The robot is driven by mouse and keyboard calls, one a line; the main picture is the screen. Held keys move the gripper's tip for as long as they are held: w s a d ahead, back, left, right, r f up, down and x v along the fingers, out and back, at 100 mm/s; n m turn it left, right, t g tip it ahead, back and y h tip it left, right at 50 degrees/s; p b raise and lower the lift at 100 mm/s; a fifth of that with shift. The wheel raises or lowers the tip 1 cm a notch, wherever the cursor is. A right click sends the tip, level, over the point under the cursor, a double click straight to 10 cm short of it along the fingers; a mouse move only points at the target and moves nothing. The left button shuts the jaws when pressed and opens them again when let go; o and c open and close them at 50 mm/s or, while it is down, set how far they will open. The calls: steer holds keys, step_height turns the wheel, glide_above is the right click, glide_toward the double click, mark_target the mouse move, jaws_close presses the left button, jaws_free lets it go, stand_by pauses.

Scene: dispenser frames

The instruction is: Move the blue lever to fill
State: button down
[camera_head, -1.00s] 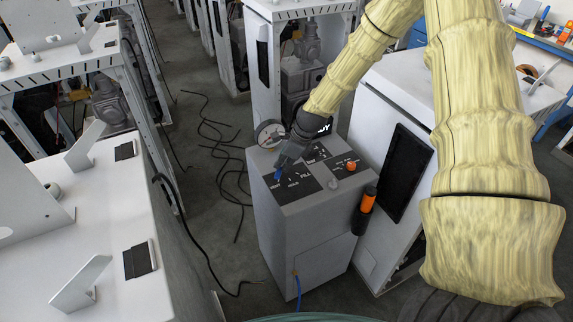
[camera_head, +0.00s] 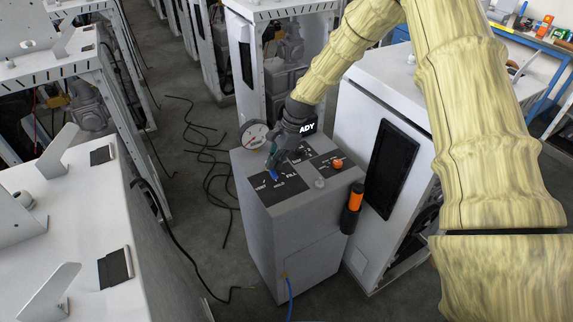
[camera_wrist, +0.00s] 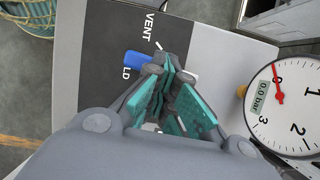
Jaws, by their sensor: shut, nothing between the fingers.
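The blue lever (camera_wrist: 138,60) shows in the wrist view between the VENT and HOLD lettering on a dark label; its inner end is hidden behind my gripper. In the head view the lever (camera_head: 273,174) is a small blue tip on top of the grey dispenser box (camera_head: 296,210), just below my gripper (camera_head: 273,158). My gripper (camera_wrist: 168,72) is shut, with its teal fingers together beside the lever's right end. I cannot tell whether they touch it. The FILL lettering (camera_head: 292,170) is on the label to the right of the lever in the head view.
A pressure gauge (camera_wrist: 290,105) reading about 0.0 bar stands near my gripper. An orange knob (camera_head: 338,163) is on the box top, and an orange-and-black handle (camera_head: 352,208) hangs on its right side. Black cables (camera_head: 205,155) lie on the floor to the left.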

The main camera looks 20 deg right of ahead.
steer(key=n, duration=0.1)
steer(key=f+n+g, duration=0.1)
steer(key=n, duration=0.1)
steer(key=shift+w+d, duration=0.1)
steer(key=shift+d, duration=0.3)
steer(key=shift+w+d+n+g+h+b, duration=0.15)
steer(key=shift+n+g+b, duration=0.1)
steer(key=shift+n, duration=0.45)
steer(key=shift+w+d+n+g+h+b, duration=0.1)
steer(key=shift+w+d+n+g+h, duration=0.15)
steer(key=shift+n, duration=0.45)
steer(key=shift+w+d+n+g+h+b, duration=0.1)
steer(key=shift+n+g+b, duration=0.15)
steer(key=shift+n, duration=0.45)
steer(key=shift+a, duration=0.1)
steer(key=c, duration=1.1)
jaws_free()
steer(key=shift+w, duration=0.1)
steer(key=o, duration=1.1)
steer(key=shift+w, duration=0.25)
steer(key=shift+r, duration=0.15)
steer(key=shift+r, duration=0.1)
